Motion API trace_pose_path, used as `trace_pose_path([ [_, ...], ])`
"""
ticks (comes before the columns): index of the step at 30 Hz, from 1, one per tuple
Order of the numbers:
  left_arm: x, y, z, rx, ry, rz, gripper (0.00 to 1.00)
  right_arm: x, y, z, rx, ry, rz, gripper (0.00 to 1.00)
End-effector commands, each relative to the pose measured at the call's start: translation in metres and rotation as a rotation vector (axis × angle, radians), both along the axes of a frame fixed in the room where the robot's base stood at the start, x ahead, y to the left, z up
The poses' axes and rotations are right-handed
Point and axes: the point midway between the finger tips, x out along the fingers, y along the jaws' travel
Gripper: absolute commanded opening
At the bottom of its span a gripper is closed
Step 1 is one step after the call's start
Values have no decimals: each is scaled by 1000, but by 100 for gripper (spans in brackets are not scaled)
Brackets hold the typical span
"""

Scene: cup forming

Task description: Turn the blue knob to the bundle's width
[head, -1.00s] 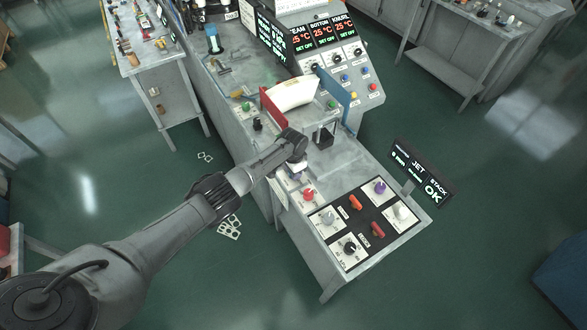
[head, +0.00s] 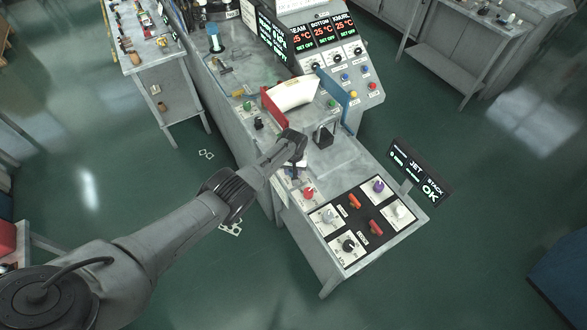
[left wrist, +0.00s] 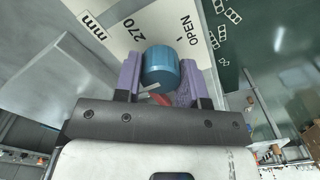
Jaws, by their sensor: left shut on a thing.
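The blue knob (left wrist: 160,68) sits between the two purple fingers of my left gripper (left wrist: 160,82) in the left wrist view. The gripper is shut on it. A white dial plate with "mm", "270" and "OPEN" printed on it lies behind the knob. In the head view my left gripper (head: 294,172) reaches down at the near left edge of the machine, and the knob is hidden there. The white bundle (head: 294,93) stands between a red plate (head: 272,109) and a blue plate (head: 333,92). My right gripper is not in view.
A red knob (head: 308,193) is just beside my left gripper. A black panel with several knobs and two red-orange switches (head: 376,229) lies at the front. A "JET STACK OK" display (head: 421,172) stands at the right. Green floor surrounds the machine.

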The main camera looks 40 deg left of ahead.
Motion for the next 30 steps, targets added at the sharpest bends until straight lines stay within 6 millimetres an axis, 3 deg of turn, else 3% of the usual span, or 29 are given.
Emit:
trace_pose_path([
  [12, 1, -1, 2, -2, -2, 173, 14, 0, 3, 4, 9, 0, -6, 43],
  [29, 1, -1, 2, -2, -2, 199, 14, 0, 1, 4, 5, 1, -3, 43],
  [30, 1, -1, 2, -2, -2, 199, 38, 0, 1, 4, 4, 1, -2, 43],
])
